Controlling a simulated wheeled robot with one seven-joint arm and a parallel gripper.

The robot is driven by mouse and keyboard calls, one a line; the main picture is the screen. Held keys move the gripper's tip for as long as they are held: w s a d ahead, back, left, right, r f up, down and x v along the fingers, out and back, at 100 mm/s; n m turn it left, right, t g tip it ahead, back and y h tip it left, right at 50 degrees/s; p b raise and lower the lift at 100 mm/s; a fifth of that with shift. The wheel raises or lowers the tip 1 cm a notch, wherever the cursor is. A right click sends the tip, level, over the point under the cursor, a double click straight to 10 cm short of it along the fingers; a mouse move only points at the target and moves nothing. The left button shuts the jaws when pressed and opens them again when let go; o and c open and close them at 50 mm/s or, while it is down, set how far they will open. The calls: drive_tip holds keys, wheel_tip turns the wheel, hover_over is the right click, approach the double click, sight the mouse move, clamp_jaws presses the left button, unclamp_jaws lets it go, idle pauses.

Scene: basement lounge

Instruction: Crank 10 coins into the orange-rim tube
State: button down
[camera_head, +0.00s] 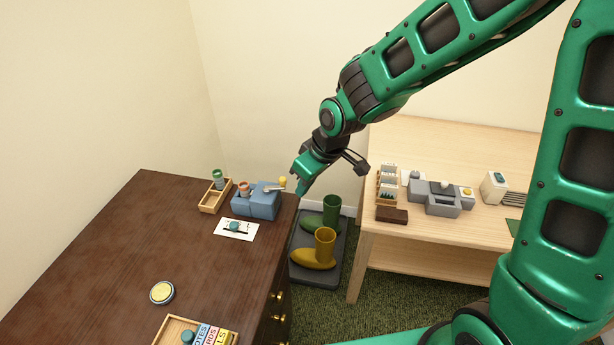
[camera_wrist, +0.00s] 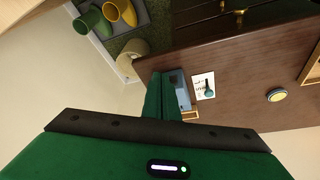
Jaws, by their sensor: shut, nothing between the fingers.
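A blue coin machine (camera_head: 256,201) sits near the right edge of the dark wooden desk. A tube with an orange rim (camera_head: 243,188) stands at its left end. Its crank handle (camera_head: 272,188) ends in a yellow knob (camera_head: 282,181) at the right. My gripper (camera_head: 299,191) is shut and empty, in the air close to the right of the knob. I cannot tell from the head view whether they touch. In the wrist view my fingers (camera_wrist: 161,76) partly cover the blue machine (camera_wrist: 183,92), and the knob is hidden. Any coins in the tube are too small to tell.
A wooden tray (camera_head: 206,203) with a green-rimmed tube (camera_head: 218,177) stands left of the machine. A white card (camera_head: 247,233) with a teal-topped object lies in front. A yellow disc (camera_head: 162,292) lies nearer. Boots (camera_head: 325,239) on the floor and a pale table (camera_head: 440,145) stand right.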

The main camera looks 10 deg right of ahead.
drive_tip(key=shift+w+a+r, duration=0.1)
drive_tip(key=shift+w+a, duration=1.25)
drive_tip(key=shift+w, duration=0.1)
